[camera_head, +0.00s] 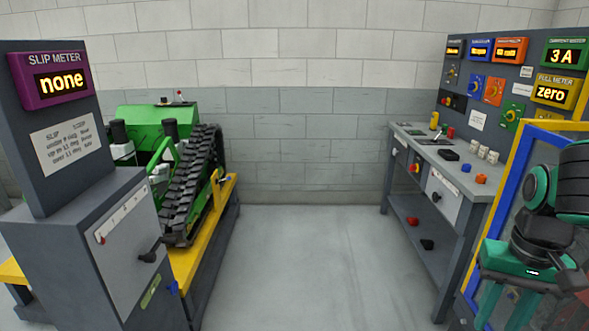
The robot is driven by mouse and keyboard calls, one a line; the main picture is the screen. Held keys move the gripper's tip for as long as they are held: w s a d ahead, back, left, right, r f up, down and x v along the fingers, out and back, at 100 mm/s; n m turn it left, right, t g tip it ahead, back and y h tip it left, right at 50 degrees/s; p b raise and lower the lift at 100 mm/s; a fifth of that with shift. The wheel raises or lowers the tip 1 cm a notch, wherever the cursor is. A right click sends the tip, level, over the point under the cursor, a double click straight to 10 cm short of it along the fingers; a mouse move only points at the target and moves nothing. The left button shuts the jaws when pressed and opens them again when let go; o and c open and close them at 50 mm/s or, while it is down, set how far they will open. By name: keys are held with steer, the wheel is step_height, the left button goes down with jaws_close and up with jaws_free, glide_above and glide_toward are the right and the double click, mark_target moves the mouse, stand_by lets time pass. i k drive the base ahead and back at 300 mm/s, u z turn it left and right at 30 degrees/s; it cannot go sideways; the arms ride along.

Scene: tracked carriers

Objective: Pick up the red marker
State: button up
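No red thing in view can be told for sure as the marker. A small red upright piece (451,132) stands towards the back of the grey bench top on the right. Another red piece (412,221) lies on the bench's lower shelf. My gripper (502,318) is at the lower right, in front of the blue and yellow frame and well apart from both red pieces. Its two teal fingers point down and are spread, with nothing seen between them. Their tips are near the picture's bottom edge.
The bench (477,187) also holds black, white, blue and orange pieces below a meter panel (520,72). A blue and yellow frame (500,180) stands at its near end. A green tracked vehicle (190,185) and slip meter cabinet (85,255) stand left. The floor (310,265) between is clear.

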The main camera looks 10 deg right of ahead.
mark_target(451, 131)
steer(key=u, duration=0.15)
steer(key=i, duration=3.55)
steer(key=z, duration=0.85)
steer(key=i, duration=1.05)
steer(key=z, duration=1.25)
steer(key=i, duration=1.15)
steer(key=z, duration=0.6)
